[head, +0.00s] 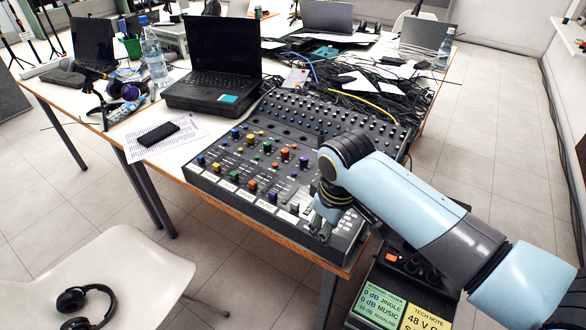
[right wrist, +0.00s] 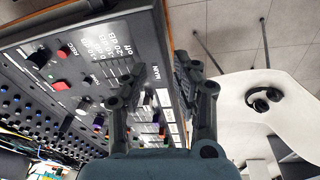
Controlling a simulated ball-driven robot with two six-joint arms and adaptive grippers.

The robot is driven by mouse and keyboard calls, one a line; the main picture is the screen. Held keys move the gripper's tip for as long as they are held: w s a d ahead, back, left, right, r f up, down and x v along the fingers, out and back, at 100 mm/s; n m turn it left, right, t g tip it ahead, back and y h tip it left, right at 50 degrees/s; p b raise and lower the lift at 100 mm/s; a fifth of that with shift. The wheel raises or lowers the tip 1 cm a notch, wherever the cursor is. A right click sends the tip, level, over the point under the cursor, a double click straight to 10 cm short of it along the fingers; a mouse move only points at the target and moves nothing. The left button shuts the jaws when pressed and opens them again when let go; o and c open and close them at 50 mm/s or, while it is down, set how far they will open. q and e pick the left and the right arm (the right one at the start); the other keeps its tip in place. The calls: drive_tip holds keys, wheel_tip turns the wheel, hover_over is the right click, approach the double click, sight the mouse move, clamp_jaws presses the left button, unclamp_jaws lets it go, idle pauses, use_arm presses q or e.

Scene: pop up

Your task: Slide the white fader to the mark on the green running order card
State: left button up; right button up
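The mixing console (head: 225,165) lies on the table with rows of coloured knobs and fader caps. Nothing is visibly held. My left gripper is out of view.
A yellow tech note card (head: 424,318) is beside the green card. A black laptop (head: 222,60) stands behind the console, with a water bottle (head: 154,55) to its left. A phone (head: 158,134) lies on paper. Cables clutter the table's back right. A chair (head: 120,265) stands in front.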

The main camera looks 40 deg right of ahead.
wheel_tip(320, 180, up, 4)
drive_tip(key=f+n+g+p, duration=0.1)
drive_tip(key=n+g, duration=0.1)
hover_over(295, 202)
drive_tip(key=shift+r+y, duration=0.25)
drive_tip(key=shift+y, duration=0.15)
drive_tip(key=shift+f+b, duration=0.7)
wheel_tip(295, 202, down, 7)
drive_tip(key=b, duration=0.8)
drive_tip(key=shift+r, duration=0.25)
drive_tip(key=shift+c, duration=0.9)
drive_tip(key=shift+r, duration=0.1)
clamp_jaws()
